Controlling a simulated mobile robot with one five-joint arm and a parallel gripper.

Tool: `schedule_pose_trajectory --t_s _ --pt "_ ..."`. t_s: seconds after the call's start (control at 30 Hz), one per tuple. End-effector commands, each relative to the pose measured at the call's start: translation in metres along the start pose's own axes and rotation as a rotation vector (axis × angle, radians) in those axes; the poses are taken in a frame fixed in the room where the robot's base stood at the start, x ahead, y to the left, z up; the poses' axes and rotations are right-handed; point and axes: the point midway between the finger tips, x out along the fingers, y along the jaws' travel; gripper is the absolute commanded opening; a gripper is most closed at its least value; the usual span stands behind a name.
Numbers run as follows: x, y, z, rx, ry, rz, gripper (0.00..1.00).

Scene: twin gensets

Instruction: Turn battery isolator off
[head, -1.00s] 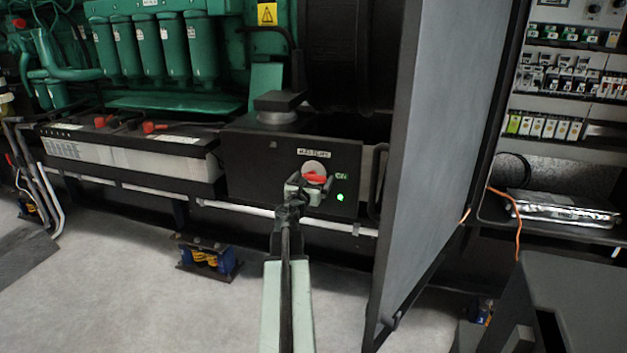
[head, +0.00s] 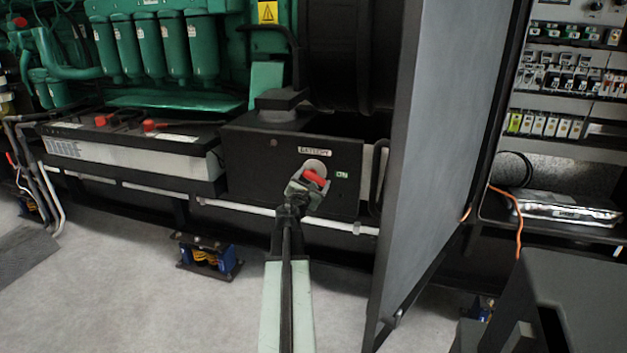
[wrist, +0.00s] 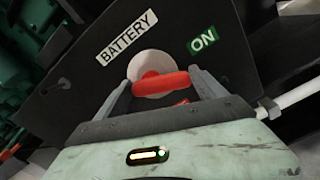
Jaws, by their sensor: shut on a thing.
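The battery isolator is a red handle (head: 315,177) on a pale round disc, on the front of a black box (head: 262,165). A "BATTERY" label (wrist: 126,38) sits above it and a green "ON" label (wrist: 203,39) beside it. In the wrist view the red handle (wrist: 160,84) lies between the two fingers of my gripper (wrist: 163,92). My gripper is shut on the handle. In the head view my gripper (head: 308,187) covers the handle's lower part, and the handle is tilted. No green light shows on the box front.
A grey panel door (head: 445,150) stands open just right of the box. An electrical cabinet (head: 565,95) is behind it. A battery (head: 130,155) stands to the left. A white pipe (head: 270,213) runs below the box.

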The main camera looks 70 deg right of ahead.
Motion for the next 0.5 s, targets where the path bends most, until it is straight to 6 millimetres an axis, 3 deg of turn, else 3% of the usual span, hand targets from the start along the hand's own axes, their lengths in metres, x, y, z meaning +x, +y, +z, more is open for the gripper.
schedule_pose_trajectory --t_s 0.5 --pt "-0.0010 -0.0013 -0.0083 0.489 0.000 0.000 0.40"
